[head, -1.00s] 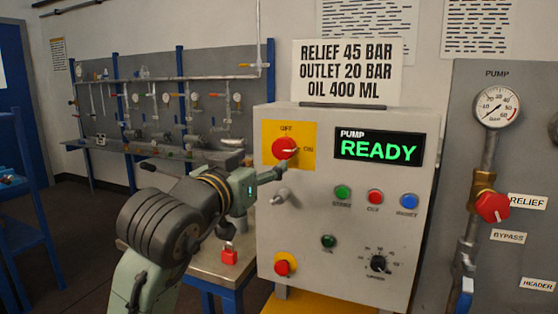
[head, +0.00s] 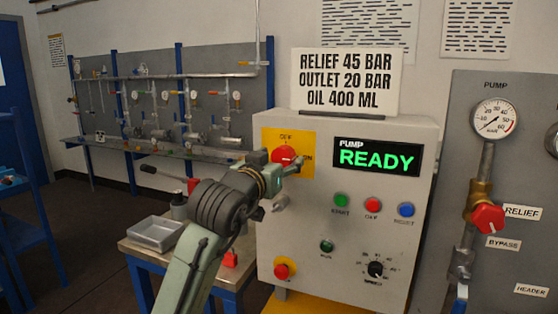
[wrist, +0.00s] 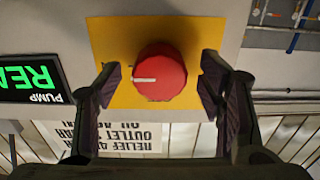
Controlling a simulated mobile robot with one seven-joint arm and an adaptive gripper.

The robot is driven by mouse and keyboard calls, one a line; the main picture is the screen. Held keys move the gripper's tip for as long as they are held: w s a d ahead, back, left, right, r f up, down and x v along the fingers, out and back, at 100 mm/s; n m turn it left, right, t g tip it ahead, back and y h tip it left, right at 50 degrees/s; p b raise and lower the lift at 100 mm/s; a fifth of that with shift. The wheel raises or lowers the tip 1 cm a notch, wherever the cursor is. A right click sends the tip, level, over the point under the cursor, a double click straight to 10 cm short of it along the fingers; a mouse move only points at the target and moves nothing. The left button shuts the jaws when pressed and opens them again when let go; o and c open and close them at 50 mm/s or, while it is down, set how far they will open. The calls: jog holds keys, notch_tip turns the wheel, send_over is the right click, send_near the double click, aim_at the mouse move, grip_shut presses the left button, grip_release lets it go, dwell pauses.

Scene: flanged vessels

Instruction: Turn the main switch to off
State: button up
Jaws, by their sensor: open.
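The main switch is a round red knob (head: 284,154) on a yellow plate (head: 308,140) at the upper left of the grey control box. OFF is printed above it and ON to its right. In the wrist view, which is upside down, the knob (wrist: 160,72) has a white pointer line aimed left, which matches the ON side. My gripper (wrist: 161,84) is open, with one finger on each side of the knob and a gap on both sides. In the head view my gripper (head: 291,167) is in front of the plate and covers the knob's lower part.
The box (head: 345,235) also carries a lit READY display (head: 378,157), several buttons, a speed dial (head: 376,269) and a lower red button (head: 282,271) on yellow. A bench with a metal tray (head: 156,233) and a red padlock-like item (head: 231,259) stands at left.

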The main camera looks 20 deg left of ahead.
jog(key=shift+c, duration=0.3)
jog(key=c, duration=1.1)
